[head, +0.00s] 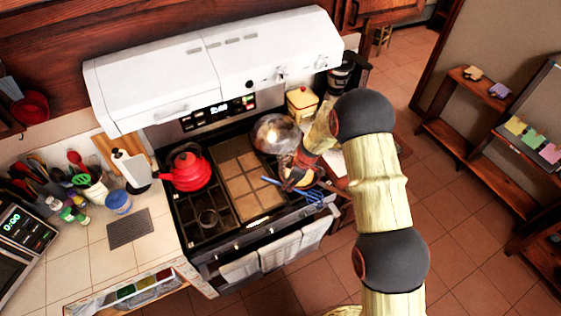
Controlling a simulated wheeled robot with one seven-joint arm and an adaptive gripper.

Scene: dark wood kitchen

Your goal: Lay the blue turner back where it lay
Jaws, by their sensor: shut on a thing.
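The blue turner (309,197) shows over the front right part of the stove, its slotted head toward the front right edge and its thin handle toward the left. My gripper (290,184) reaches down from the right and is shut on the blue turner's handle. The gripper and my arm hide part of the handle. I cannot tell how far the turner is above the surface under it.
Towels (272,256) hang on the oven front. The left counter (103,262) has free room near its front.

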